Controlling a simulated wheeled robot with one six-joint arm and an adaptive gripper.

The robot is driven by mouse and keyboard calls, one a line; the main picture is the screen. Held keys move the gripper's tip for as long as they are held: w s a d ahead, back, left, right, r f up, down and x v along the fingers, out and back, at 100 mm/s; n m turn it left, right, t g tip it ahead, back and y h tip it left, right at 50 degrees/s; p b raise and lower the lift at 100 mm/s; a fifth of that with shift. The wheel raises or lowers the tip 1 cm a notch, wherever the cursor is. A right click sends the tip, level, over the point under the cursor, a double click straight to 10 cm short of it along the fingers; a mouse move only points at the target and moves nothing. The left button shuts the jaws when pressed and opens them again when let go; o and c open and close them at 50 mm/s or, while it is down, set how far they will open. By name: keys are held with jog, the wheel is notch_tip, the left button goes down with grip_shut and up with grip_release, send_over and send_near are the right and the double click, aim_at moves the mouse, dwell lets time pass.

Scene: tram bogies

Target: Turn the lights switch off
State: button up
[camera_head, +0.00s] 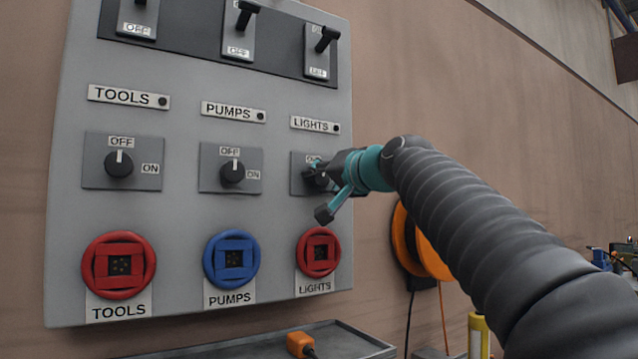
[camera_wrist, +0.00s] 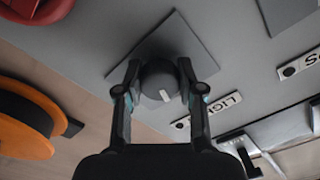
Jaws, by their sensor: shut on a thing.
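The lights switch is a black rotary knob on a grey square plate (camera_head: 297,160), under the LIGHTS label (camera_head: 315,125). In the wrist view the round knob (camera_wrist: 162,84) sits between the two fingers of my gripper (camera_wrist: 159,72), which is shut on it. Its white mark points towards the bottom of that picture, roughly to the label's side. In the head view my gripper (camera_head: 318,180) covers most of the knob and the ON lettering; the OFF lettering is partly covered. The round indicator (camera_head: 336,128) beside the label looks dark.
The pumps knob (camera_head: 232,173) and tools knob (camera_head: 119,164) are to the left, both marks pointing to OFF. Black levers (camera_head: 326,38) stick out above. A red LIGHTS socket (camera_head: 319,252) is below. An orange reel (camera_head: 418,243) hangs right of the panel.

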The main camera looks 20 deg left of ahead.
jog(key=shift+w+f+n+b, duration=0.1)
jog(key=shift+n+b, duration=0.1)
jog(key=shift+n, duration=0.65)
jog(key=shift+f+n+b, duration=0.1)
jog(key=shift+n+b, duration=0.05)
jog(key=shift+n, duration=0.7)
jog(key=o, duration=1.2)
jog(key=shift+c, duration=0.2)
jog(key=shift+r, duration=0.1)
jog(key=shift+d, duration=0.1)
jog(key=shift+s+d, duration=0.2)
jog(key=shift+s, duration=0.05)
jog(key=v, duration=1.1)
jog(key=shift+s+d, duration=0.1)
